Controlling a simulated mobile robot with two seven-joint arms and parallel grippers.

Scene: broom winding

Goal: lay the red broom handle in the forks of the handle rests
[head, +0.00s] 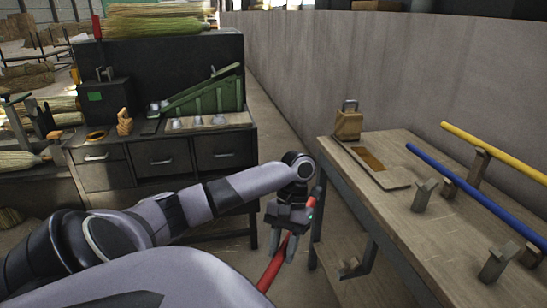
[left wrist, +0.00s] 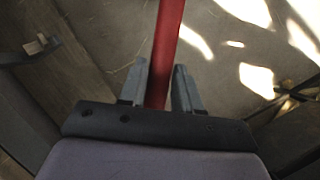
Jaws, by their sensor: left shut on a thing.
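The red broom handle (head: 271,273) hangs slanted beside the near-left side of the workbench, its lower part cut off by my own body. My left gripper (head: 283,243) is shut on it. In the left wrist view, the red handle (left wrist: 168,40) runs between the two fingers of the gripper (left wrist: 159,88). On the bench, two wooden handle rests, one nearer the back (head: 425,194) and one nearer the front (head: 497,263), stand with empty forks. They are on the near side of a blue handle (head: 460,180). My right gripper is not in view.
The wooden bench (head: 385,222) has a bare strip left of the empty rests. A yellow handle (head: 500,153) lies behind the blue one on other rests. A padlock-shaped block (head: 349,122) and a shallow tray (head: 370,163) sit at the far end. A dark drawer cabinet (head: 160,160) stands at left.

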